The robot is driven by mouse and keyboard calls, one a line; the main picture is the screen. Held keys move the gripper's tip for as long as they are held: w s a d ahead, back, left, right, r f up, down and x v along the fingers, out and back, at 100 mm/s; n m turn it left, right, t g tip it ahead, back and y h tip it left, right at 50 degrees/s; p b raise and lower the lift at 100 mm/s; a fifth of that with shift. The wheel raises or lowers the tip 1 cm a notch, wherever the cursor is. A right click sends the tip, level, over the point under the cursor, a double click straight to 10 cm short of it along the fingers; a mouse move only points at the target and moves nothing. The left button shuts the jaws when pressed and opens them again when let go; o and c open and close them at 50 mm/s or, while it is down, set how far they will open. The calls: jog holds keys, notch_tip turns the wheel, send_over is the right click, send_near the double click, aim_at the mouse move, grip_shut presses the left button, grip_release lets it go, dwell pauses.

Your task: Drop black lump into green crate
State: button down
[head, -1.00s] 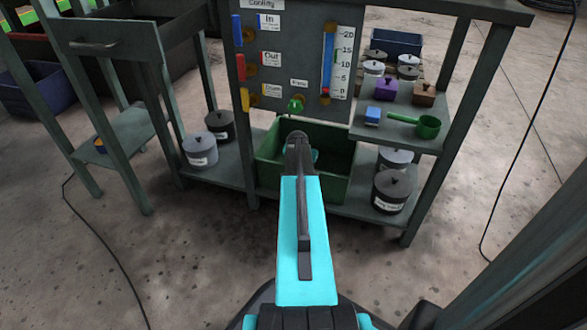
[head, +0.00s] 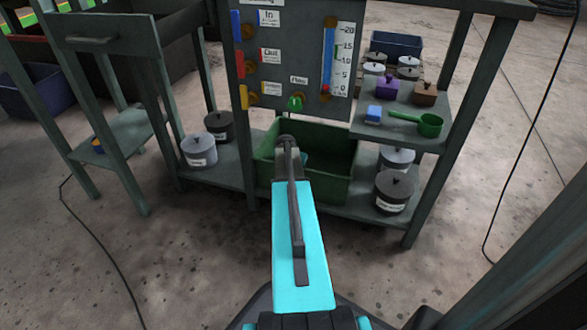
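The green crate (head: 325,188) sits on the low shelf in the middle of the bench, open at the top. My arm reaches out to its near left side, and the end of the arm (head: 287,148) is over the crate's left part. My gripper's fingers are hidden behind my own arm, so I cannot see whether they are open or shut. A small patch of teal shows inside the crate beside the arm's end; I cannot tell what it is. I see no black lump in this view.
Lidded pots stand on the low shelf left (head: 199,150) and right (head: 393,190) of the crate. A panel with a gauge (head: 338,60) rises behind the crate. A cable runs over the floor.

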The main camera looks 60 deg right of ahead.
jog(key=shift+f, duration=0.6)
dwell(0.3)
jog(key=c, duration=1.5)
grip_release()
jog(key=shift+a, duration=0.1)
jog(key=shift+r, duration=0.75)
jog(key=p+v, duration=0.4)
jog(key=v, duration=0.7)
jog(key=shift+a+r+p, duration=0.2)
jog(key=shift+r+p, duration=0.1)
jog(key=shift+p, duration=0.1)
